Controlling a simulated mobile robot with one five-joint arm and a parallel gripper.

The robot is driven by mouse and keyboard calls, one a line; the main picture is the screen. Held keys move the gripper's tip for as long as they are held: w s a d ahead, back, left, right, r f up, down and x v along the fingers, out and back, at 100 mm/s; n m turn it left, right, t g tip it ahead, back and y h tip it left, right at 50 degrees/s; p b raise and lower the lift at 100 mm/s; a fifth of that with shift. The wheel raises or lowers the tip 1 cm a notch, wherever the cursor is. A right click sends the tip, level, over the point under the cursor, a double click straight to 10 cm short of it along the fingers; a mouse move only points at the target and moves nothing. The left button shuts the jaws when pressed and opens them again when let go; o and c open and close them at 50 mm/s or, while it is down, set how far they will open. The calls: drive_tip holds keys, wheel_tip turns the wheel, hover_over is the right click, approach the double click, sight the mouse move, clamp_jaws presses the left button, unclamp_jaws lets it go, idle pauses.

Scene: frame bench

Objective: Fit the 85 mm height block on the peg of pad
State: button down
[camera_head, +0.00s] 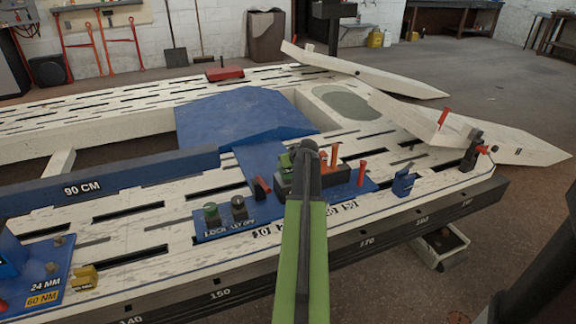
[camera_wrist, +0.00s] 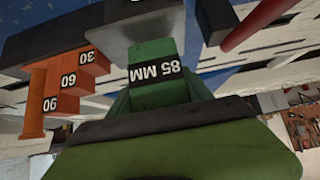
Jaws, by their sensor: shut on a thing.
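The green 85 mm height block (camera_wrist: 152,52), with a black "85 MM" label, is upside down in the wrist view. My gripper (camera_wrist: 158,92) is shut on it; green gripper parts fill the foreground and hide the block's lower part. In the head view my green arm reaches to the blue pad (camera_head: 352,192) around a dark holder, and a bit of green (camera_head: 285,162) shows just left of the arm's end. The fingertips are hidden there. I cannot tell which peg is the pad's, or whether the block touches the dark holder.
Orange stepped blocks marked 30, 60 and 90 (camera_wrist: 62,85) stand close beside the block, with a red rod (camera_wrist: 255,25) on the other side. A blue lock panel (camera_head: 225,222) with two knobs lies left of the arm. A blue clamp piece (camera_head: 403,182) stands to the right.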

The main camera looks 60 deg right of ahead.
drive_tip(key=shift+f+b, duration=0.75)
drive_tip(key=shift+f, duration=0.05)
drive_tip(key=shift+c, duration=1.8)
unclamp_jaws()
drive_tip(key=shift+r, duration=0.1)
drive_tip(key=p+v, duration=1.2)
drive_tip(key=v, duration=0.5)
drive_tip(key=shift+s+r, duration=0.15)
drive_tip(key=shift+s, duration=0.05)
